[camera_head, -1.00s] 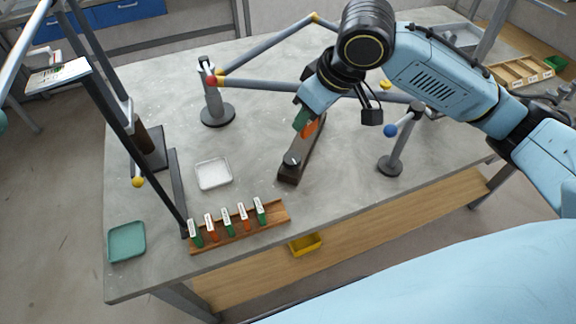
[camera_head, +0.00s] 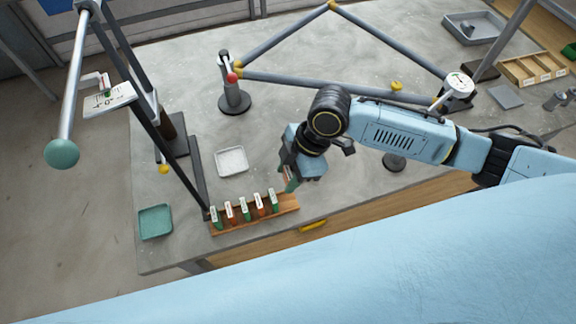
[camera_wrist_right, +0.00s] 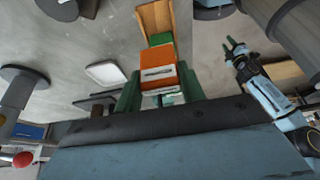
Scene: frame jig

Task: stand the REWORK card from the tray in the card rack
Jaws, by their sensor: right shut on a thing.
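My right gripper (camera_head: 290,182) is shut on an orange card (camera_wrist_right: 157,60) with a white label, held between its green fingers in the right wrist view. The label is too small to read. In the head view the gripper hides most of the card and is close to the right end of the wooden card rack (camera_head: 288,205). The rack holds several upright green and orange cards with white tops. It also shows in the right wrist view (camera_wrist_right: 155,20), beyond the held card. My left gripper (camera_wrist_right: 235,50) appears small in the right wrist view; its opening is unclear.
A white tray (camera_head: 232,161) lies behind the rack, and a teal tray (camera_head: 155,221) lies to its left. A dark post slants down near the rack's left end. A grey tube frame (camera_head: 330,88) spans the back. A wooden compartment box (camera_head: 530,70) is at the far right.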

